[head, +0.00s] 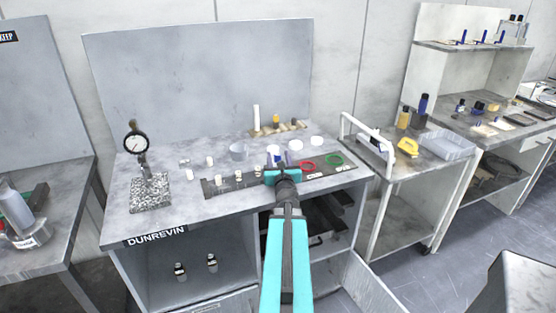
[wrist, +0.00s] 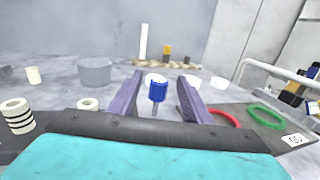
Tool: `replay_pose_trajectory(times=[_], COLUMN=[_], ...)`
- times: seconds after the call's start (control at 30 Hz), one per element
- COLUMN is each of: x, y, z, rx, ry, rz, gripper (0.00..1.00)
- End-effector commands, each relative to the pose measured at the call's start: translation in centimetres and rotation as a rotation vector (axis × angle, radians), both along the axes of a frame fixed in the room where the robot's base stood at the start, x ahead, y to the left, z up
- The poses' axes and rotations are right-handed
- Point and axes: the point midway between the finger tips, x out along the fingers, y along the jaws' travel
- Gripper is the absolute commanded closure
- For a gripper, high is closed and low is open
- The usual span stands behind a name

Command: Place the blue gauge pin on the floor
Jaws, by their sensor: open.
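The blue gauge pin (wrist: 157,92) stands upright on the bench, a blue knurled top on a thin grey shank, seen in the wrist view between my two purple fingers. My gripper (wrist: 157,95) is open, with a finger on each side of the pin and a gap to each. I cannot tell from this view how far ahead of the fingertips the pin is. In the head view my gripper (head: 282,162) is over the dark mat on the bench and mostly hides the pin. The floor (head: 455,245) shows at the lower right.
A dark mat (head: 340,168) carries a red ring (head: 307,166), a green ring (head: 334,159) and small pale cylinders. A grey cup (head: 237,152) and white dishes stand behind. A dial gauge stand (head: 150,190) is at the left. A white-railed cart (head: 390,190) stands right of the bench.

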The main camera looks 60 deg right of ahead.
Motion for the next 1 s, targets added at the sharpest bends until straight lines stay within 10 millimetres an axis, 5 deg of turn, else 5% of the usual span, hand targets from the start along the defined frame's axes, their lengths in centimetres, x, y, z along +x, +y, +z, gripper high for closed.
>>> replay_pose_trajectory(times=[0.63, 1.0], x=[0.6, 2.2], y=[-0.8, -2.9], z=[0.0, -0.1], rx=[-0.001, 0.000], ry=[0.001, 0.001], rz=[-0.001, -0.001], gripper=[0.55, 0.55])
